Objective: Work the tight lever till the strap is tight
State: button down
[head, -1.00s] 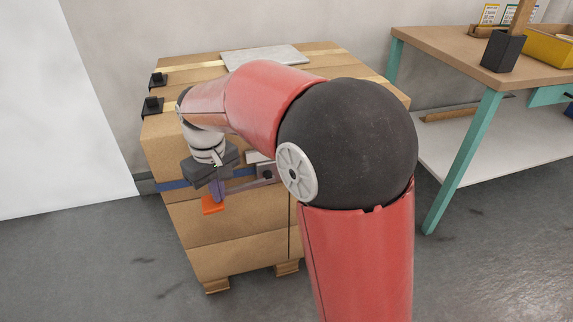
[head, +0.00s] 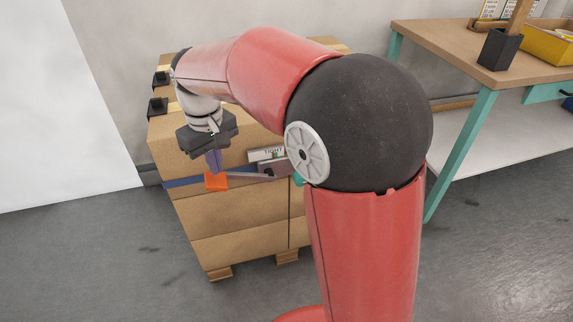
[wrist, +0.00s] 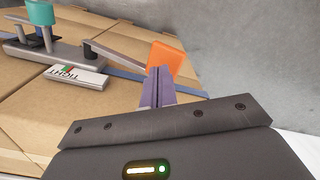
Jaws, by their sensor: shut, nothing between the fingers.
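The tight lever is a grey bar (wrist: 112,55) with an orange end tab (head: 216,182). It sticks out to the left from the ratchet housing (head: 274,168), close to level in the head view. A white label reading TIGHT (wrist: 75,77) sits beside the housing. The blue strap (head: 183,184) runs around the carton stack (head: 215,232). My gripper (head: 214,168) is shut and empty, its purple fingers at the orange tab. In the wrist view the fingertips (wrist: 159,72) overlap the tab's lower left edge. I cannot tell whether they touch it.
A teal knob (wrist: 42,13) stands on the ratchet's other side. Black corner pieces (head: 158,106) sit on the stack's top. A workbench (head: 440,45) with a black holder (head: 500,50) and yellow bin (head: 550,47) stands at right. The floor at left is clear.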

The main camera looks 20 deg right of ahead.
jog(key=shift+r, duration=2)
notch_tip(320, 180, up, 7)
jog(key=s+d+m+t, duration=0.3)
jog(key=s+d, duration=0.5)
jog(key=s, duration=0.1)
jog(key=s+d+f+m+t, duration=0.2)
jog(key=s+d+f, duration=0.3)
jog(key=s+f, duration=0.4)
jog(key=shift+s+d+m+t, duration=0.3)
jog(key=shift+s+d, duration=0.1)
jog(key=shift+s, duration=0.7)
